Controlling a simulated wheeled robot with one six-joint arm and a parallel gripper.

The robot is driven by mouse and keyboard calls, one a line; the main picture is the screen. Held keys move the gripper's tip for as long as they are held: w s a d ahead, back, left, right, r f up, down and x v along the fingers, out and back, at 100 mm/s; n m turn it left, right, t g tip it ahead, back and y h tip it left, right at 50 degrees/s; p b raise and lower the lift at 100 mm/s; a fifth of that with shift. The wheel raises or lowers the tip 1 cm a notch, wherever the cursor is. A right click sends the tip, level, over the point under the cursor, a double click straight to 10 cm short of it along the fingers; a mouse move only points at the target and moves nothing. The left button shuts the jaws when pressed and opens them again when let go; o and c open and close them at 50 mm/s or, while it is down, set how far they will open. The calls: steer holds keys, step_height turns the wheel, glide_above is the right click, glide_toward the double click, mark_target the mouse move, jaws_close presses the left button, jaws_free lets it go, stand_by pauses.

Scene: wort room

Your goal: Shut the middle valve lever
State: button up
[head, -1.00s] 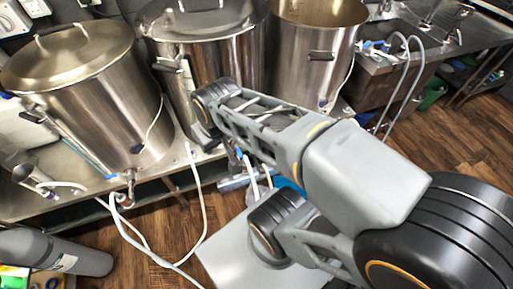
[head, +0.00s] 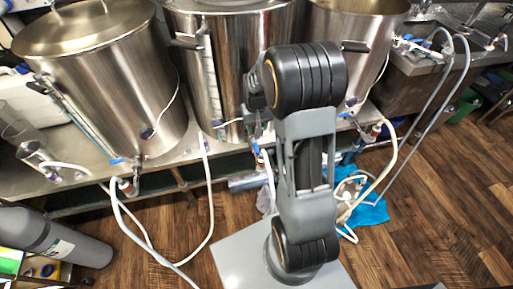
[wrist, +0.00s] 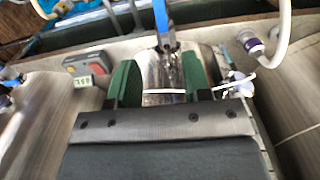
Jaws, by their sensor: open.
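The middle kettle (head: 230,60) stands on the steel bench between two others. A blue valve lever (wrist: 162,18) shows at the top of the wrist view, pointing up in the picture. In the head view a blue lever (head: 256,149) shows low beside my arm, at the middle kettle's valve. My gripper (wrist: 158,75) is open, with one green finger on each side of the metal valve area. The lever lies between the fingers' lines, beyond their tips; I cannot tell if anything touches. In the head view my arm hides most of the gripper and valve.
The left kettle (head: 100,80) and right kettle (head: 352,40) flank the middle one. White hoses (head: 208,190) hang from the bench. A small box with a display (wrist: 88,66) sits left of the fingers. A grey cylinder (head: 55,238) lies lower left.

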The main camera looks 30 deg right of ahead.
mark_target(257, 148)
step_height(257, 148, down, 12)
steer(key=shift+r+b, duration=0.1)
steer(key=shift+b, duration=0.55)
steer(key=shift+c, duration=0.2)
jaws_close()
